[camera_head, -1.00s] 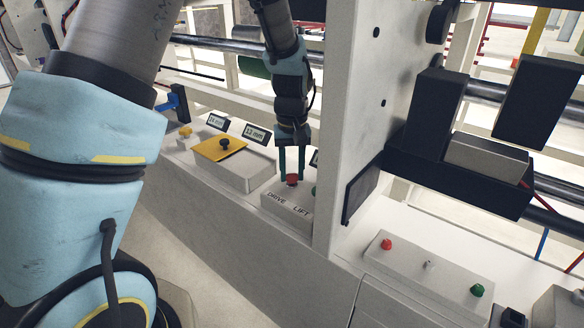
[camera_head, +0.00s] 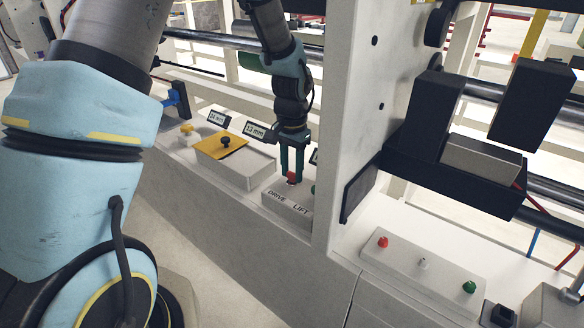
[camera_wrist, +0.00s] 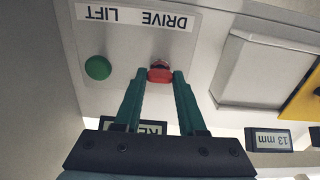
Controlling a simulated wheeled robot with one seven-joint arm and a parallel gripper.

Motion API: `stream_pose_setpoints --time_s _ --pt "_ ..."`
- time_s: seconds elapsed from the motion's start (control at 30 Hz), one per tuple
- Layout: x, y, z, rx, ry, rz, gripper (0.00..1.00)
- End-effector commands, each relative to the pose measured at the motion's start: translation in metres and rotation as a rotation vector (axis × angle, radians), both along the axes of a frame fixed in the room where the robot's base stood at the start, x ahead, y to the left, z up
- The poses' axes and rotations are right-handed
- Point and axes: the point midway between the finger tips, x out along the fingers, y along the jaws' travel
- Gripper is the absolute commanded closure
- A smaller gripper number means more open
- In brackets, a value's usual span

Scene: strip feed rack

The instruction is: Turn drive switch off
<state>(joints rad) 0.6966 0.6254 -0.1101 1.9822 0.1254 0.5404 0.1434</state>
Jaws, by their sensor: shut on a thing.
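The red drive switch (camera_head: 292,178) sits on a small pale box (camera_head: 285,206) marked DRIVE and LIFT. My gripper (camera_head: 292,179) points down at it, its two green fingers close around the red knob. In the wrist view the drive switch (camera_wrist: 160,72) is between the fingertips of my gripper (camera_wrist: 160,75), near the DRIVE label. The green lift knob (camera_wrist: 98,67) is beside it on the same box, under the LIFT label; in the head view the white upright panel mostly hides it.
A white upright panel (camera_head: 350,110) stands close to the right of my gripper. To the left is a box with a yellow plate and black knob (camera_head: 225,141), with small displays (camera_head: 254,131) behind. A second box with red, white and green buttons (camera_head: 422,264) is right of the panel.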

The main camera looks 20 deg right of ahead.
Motion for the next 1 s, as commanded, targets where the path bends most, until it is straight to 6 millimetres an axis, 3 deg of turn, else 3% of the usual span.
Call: stream_pose_setpoints --time_s 0.6,0.63,0.9,1.0 --pt "-0.0001 0.0002 -0.0002 0.000 0.000 -0.043 1.00" --pt "-0.0001 0.0002 -0.0002 0.000 0.000 -0.043 0.59" --pt "-0.0001 0.0001 -0.0001 0.000 0.000 -0.043 0.30" --pt "-0.0001 0.0001 -0.0001 0.000 0.000 -0.042 0.30"
